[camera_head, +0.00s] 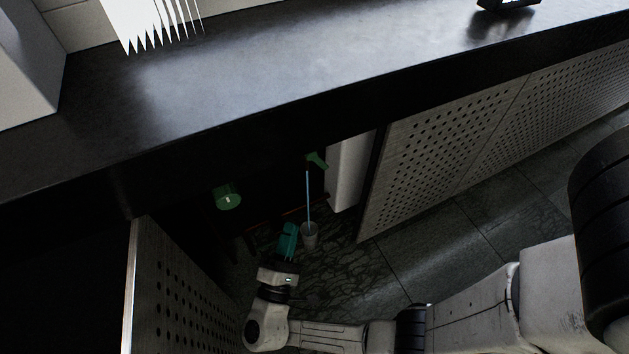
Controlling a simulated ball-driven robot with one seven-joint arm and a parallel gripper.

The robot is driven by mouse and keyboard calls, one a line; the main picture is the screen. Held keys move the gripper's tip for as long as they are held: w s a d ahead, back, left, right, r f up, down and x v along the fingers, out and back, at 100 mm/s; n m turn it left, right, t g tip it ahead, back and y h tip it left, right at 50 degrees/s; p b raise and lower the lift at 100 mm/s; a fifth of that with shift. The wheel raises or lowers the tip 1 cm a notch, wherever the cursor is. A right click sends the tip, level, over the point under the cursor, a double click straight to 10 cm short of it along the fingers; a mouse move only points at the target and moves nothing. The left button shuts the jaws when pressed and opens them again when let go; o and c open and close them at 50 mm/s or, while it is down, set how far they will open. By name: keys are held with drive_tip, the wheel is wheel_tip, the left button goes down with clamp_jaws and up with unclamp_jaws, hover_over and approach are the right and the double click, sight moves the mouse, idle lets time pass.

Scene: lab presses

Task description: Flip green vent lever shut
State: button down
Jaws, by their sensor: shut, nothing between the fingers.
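A small green lever-like piece (317,160) shows in the dark recess under the counter, at the top of a thin pale-blue tube. It looks tilted, but its exact position is hard to read. A round green knob (228,197) with a small pale mark sits further left in the same recess. I cannot tell for certain which green part is the vent lever. My gripper (289,232), with teal fingers, is shut and empty. In the picture it is below the green lever-like piece and right of the knob, apart from both.
The thin blue tube (307,200) runs down to a small grey cup (310,236) close beside my gripper. Perforated panels (440,150) flank the opening, another (172,300) at lower left. A dark countertop (270,75) overhangs the recess. Tiled floor (400,250) is open at right.

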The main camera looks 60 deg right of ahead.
approach(317, 160)
drive_tip(key=w+d+f, duration=0.3)
drive_tip(key=w+f, duration=0.1)
drive_tip(key=shift+s+d+r+b, duration=0.15)
drive_tip(key=shift+s+d+r, duration=0.25)
drive_tip(key=shift+d, duration=0.25)
drive_tip(key=shift+s+d+r+b, duration=0.2)
drive_tip(key=shift+s+d+r, duration=0.15)
drive_tip(key=shift+d, duration=0.3)
drive_tip(key=shift+s+d+r+b, duration=0.15)
drive_tip(key=shift+s+d+r, duration=0.25)
drive_tip(key=shift+d, duration=0.25)
